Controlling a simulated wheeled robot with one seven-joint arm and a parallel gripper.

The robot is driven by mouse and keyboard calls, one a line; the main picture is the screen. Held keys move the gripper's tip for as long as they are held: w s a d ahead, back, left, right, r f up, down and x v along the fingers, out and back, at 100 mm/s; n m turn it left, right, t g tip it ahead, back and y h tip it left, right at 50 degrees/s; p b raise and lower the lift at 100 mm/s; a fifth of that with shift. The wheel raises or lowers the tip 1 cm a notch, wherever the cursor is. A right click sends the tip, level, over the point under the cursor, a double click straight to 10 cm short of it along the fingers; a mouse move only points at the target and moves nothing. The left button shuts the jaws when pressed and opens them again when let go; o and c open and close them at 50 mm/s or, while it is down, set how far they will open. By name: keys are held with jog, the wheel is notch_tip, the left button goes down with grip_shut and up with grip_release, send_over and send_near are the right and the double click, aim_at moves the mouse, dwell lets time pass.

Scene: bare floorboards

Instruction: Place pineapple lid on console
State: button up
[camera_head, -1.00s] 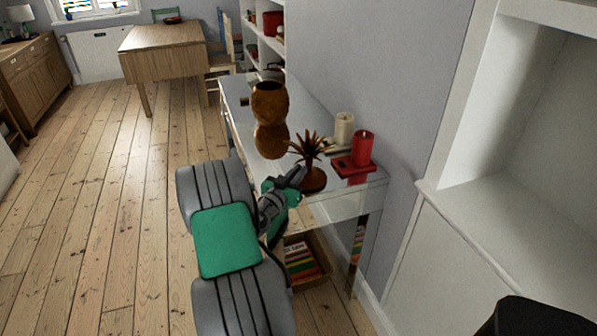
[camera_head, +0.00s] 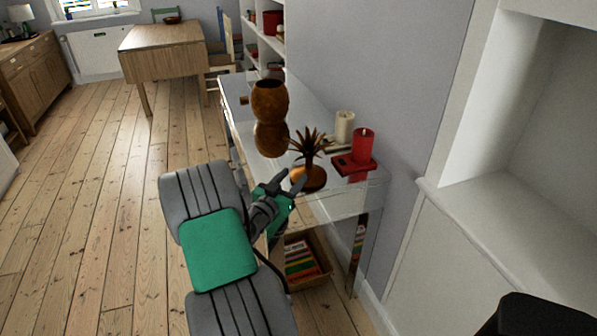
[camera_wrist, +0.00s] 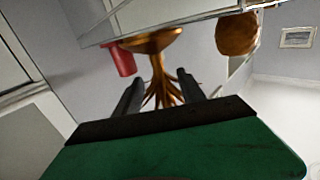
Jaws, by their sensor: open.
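The pineapple lid (camera_head: 312,150), a brown leafy crown on a round base, stands upright on the glossy console (camera_head: 328,208), near its front corner. In the wrist view the lid (camera_wrist: 160,72) appears upside down, its leaves between and beyond the two fingers. My gripper (camera_head: 284,183) is open and empty, just left of the lid, its fingers pointing at it. The brown pineapple body (camera_head: 270,105) stands farther back on the console, apart from the lid. It also shows in the wrist view (camera_wrist: 237,35).
A red candle (camera_head: 363,146) and a cream candle (camera_head: 344,128) stand right of the lid by the wall. A basket (camera_head: 303,266) with books sits under the console. A white shelf unit (camera_head: 480,215) is at the right. Floor (camera_head: 100,210) at the left is clear.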

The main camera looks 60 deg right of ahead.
aim_at(307, 162)
jog(key=b, duration=0.4)
jog(key=r+m+b, duration=0.1)
jog(key=b, duration=0.3)
jog(key=shift+s+d+r, duration=0.1)
jog(key=shift+s+r, duration=0.05)
jog(key=shift+s, duration=0.15)
jog(key=shift+s+d+n, duration=0.1)
jog(key=shift+d+n, duration=0.1)
jog(key=shift+n, duration=0.2)
jog(key=d, duration=0.5)
jog(key=d+f, duration=0.1)
jog(key=d, duration=0.1)
jog(key=shift+d, duration=0.25)
jog(key=shift+c, duration=0.4)
